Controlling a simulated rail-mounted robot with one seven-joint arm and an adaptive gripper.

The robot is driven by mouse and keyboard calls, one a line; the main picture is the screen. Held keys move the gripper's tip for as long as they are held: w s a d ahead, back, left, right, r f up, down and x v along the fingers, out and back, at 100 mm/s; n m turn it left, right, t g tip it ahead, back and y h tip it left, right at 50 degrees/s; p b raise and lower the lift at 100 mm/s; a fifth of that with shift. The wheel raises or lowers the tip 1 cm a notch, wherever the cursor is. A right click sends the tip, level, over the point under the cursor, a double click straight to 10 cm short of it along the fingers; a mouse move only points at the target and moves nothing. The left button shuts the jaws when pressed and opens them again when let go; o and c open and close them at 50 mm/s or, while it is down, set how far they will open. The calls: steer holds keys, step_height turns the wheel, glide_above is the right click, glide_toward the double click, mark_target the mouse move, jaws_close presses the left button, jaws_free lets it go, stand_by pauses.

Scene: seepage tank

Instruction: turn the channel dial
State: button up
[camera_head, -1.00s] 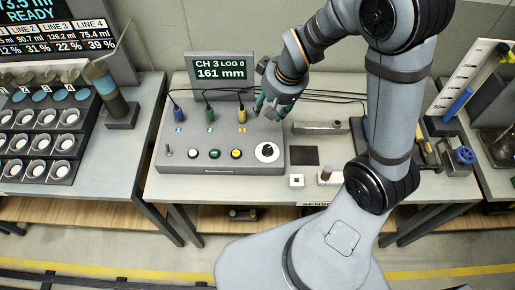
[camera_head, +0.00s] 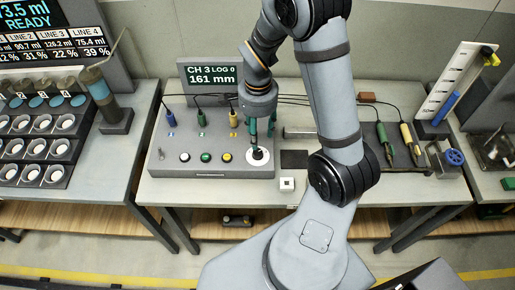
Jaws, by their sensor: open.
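The channel dial is a white round disc with a dark centre (camera_head: 257,157) at the right front of the grey control box (camera_head: 214,168). My gripper (camera_head: 260,142) points down just above the dial, with its green fingers apart on either side of the dial's middle. The fingers partly cover the dial, and I cannot tell whether they touch it. The display (camera_head: 211,75) behind the box reads CH 3, LOG 0, 161 mm.
The box also carries a small toggle switch, push buttons (camera_head: 205,157) and several plugs with cables (camera_head: 202,117). Green and yellow probes (camera_head: 385,141) lie further right.

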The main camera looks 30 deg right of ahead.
mark_target(258, 151)
step_height(258, 151, down, 9)
steer(key=shift+r+p, duration=0.15)
steer(key=shift+p, duration=0.6)
steer(key=c, duration=0.3)
steer(key=c, duration=0.8)
jaws_close()
